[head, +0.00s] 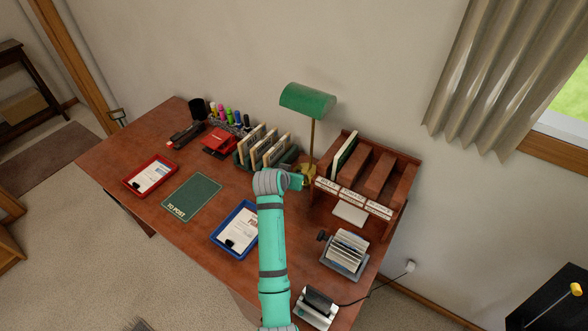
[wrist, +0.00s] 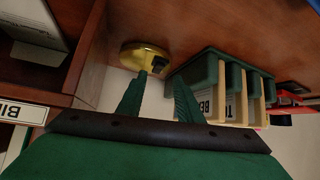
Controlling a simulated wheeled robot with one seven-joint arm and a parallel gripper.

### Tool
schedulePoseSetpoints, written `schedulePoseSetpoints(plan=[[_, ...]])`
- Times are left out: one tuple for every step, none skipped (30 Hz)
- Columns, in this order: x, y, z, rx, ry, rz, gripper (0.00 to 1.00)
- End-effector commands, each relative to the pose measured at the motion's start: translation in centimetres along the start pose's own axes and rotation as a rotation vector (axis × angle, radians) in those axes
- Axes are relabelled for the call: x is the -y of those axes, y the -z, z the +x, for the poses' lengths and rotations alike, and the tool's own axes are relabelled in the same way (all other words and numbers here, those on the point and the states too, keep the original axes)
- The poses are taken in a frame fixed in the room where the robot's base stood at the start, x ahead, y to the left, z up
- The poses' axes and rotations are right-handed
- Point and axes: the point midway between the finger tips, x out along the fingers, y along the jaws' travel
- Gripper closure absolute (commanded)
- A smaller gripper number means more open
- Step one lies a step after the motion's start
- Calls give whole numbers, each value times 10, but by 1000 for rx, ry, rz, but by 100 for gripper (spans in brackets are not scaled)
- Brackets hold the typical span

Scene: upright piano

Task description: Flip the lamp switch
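The desk lamp has a green shade (head: 308,101) on a thin brass stem. Its round brass base (wrist: 136,54) shows in the wrist view, with a small black switch (wrist: 159,64) on it. In the head view the base is partly hidden by my arm's end. My gripper (wrist: 158,82) is open, with its two fingers apart and nothing between them. Its fingertips point at the switch and are close to the base. I cannot tell whether they touch it. In the head view my gripper (head: 296,181) is just in front of the lamp base.
A green file holder (wrist: 207,72) stands right beside the base in the wrist view. A wooden letter rack (head: 368,180) stands to the right of the lamp in the head view. A blue tray (head: 216,243) and a card file (head: 345,253) flank my arm on the desk.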

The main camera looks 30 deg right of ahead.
Motion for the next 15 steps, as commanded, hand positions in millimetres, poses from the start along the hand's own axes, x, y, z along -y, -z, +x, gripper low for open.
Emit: schedulePoseSetpoints(plan=[[-2,16,1,43,-24,35,67],[-4,21,1,73,-39,53,67],[-7,28,0,114,-57,79,67],[-8,33,-1,144,-71,98,67],[-9,38,-3,174,-83,117,67],[-9,44,-6,215,-97,140,67],[-9,48,-9,243,-106,155,67],[-9,52,-12,270,-115,171,67],[-8,56,-16,304,-124,189,67],[-8,58,-20,327,-130,201,67],[-7,60,-23,349,-136,212,67],[-6,63,-27,372,-142,225,67],[-6,64,-29,388,-146,231,67],[-5,66,-32,402,-149,238,67],[-4,68,-34,416,-152,244,67]])
